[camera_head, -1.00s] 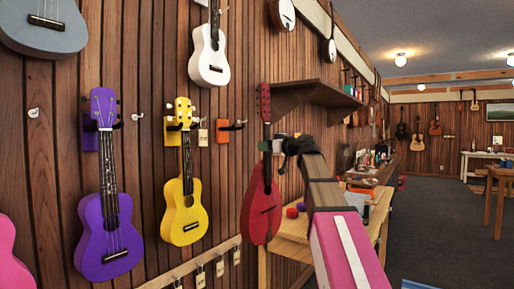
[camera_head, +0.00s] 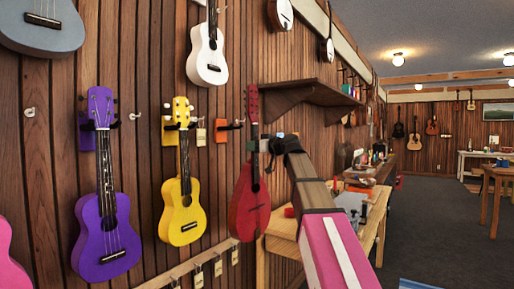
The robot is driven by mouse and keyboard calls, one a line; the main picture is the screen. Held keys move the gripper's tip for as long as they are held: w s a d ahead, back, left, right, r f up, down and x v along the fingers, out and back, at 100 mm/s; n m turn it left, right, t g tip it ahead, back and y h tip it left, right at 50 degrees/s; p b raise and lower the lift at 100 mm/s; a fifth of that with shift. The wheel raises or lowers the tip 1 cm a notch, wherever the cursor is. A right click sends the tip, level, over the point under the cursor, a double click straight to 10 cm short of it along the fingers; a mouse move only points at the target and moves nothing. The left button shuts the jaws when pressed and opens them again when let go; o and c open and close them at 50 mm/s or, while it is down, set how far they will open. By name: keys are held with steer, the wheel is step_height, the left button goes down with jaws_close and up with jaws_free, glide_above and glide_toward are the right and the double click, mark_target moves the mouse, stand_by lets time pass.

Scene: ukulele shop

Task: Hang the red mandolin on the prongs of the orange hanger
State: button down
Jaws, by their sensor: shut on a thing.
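The red mandolin (camera_head: 250,205) hangs upright in my gripper (camera_head: 254,146), which is shut on its neck. Its headstock points up and its body hangs below, in front of the plank wall and the left end of the workbench. The orange hanger (camera_head: 221,131) is on the wall just left of the mandolin's neck. Its dark prongs stick out to the right, close to the neck. I cannot tell whether they touch the neck. The fingertips are small and partly hidden by the neck.
A yellow ukulele (camera_head: 182,210) and a purple ukulele (camera_head: 104,225) hang to the left. A white ukulele (camera_head: 207,55) hangs above. A dark wall shelf (camera_head: 300,93) juts out above my arm. A wooden workbench (camera_head: 283,228) stands behind the mandolin. Open floor lies to the right.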

steer(key=x, duration=0.5)
steer(key=shift+w+a, duration=0.2)
steer(key=shift+a, duration=0.05)
stand_by(0.3)
steer(key=shift+w+a+r, duration=0.1)
steer(key=shift+w+a, duration=0.35)
steer(key=shift+a, duration=0.15)
stand_by(0.9)
steer(key=shift+x, duration=2.5)
steer(key=shift+f, duration=1.05)
